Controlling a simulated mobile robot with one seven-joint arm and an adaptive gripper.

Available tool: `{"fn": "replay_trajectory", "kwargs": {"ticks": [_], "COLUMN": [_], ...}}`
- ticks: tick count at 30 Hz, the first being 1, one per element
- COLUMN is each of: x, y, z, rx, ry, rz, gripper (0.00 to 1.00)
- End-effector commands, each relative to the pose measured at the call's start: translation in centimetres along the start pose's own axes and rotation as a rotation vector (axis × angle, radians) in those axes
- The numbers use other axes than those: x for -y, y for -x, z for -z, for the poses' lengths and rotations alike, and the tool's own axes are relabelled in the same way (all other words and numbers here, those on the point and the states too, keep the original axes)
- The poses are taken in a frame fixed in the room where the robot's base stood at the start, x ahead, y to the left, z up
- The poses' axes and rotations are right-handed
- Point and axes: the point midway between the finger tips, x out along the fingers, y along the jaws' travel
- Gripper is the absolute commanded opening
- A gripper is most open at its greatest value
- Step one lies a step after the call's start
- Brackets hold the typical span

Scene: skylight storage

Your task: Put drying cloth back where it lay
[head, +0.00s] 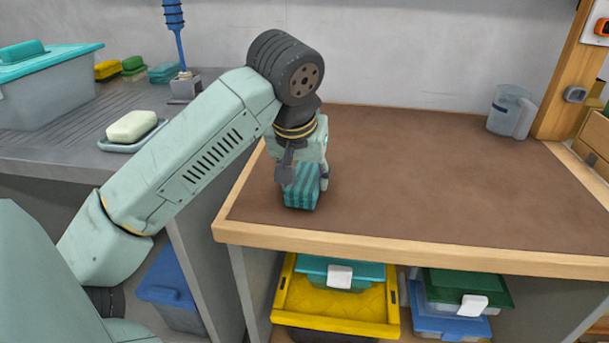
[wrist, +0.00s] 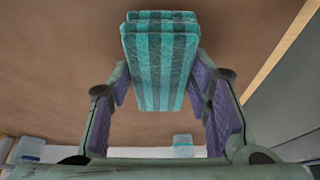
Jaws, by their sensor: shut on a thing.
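The drying cloth (head: 301,187) is a folded, teal and dark green striped bundle. My gripper (head: 304,178) is shut on it, over the front left part of the brown-topped workbench (head: 420,180). In the wrist view the cloth (wrist: 160,62) sits between the two purple-padded fingers of my gripper (wrist: 163,90), held from both sides. The cloth's lower edge is at or close above the bench top; I cannot tell whether it touches. My fingers hide part of its upper end in the head view.
Left is a grey counter with a soap bar (head: 132,126) on a dish, a lidded tub (head: 45,85), a blue-stemmed stand (head: 180,60), and yellow (head: 107,70), green (head: 133,64) and teal (head: 163,73) folded items. A clear jug (head: 510,110) stands at the bench's back right. The bench middle is clear.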

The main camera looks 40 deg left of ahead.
Motion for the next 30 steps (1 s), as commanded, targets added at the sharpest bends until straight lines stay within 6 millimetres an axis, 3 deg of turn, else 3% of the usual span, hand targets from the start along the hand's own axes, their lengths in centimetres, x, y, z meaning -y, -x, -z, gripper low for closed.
{"fn": "replay_trajectory", "kwargs": {"ticks": [27, 28, 30], "x": [0.00, 0.00, 0.00], "y": [-0.93, -0.93, -0.93], "z": [-0.40, -0.40, -0.40], "rx": [0.000, 0.000, 0.000], "ry": [0.000, 0.000, 0.000], "rz": [0.000, 0.000, 0.000], "gripper": [0.23, 0.46, 0.50]}}
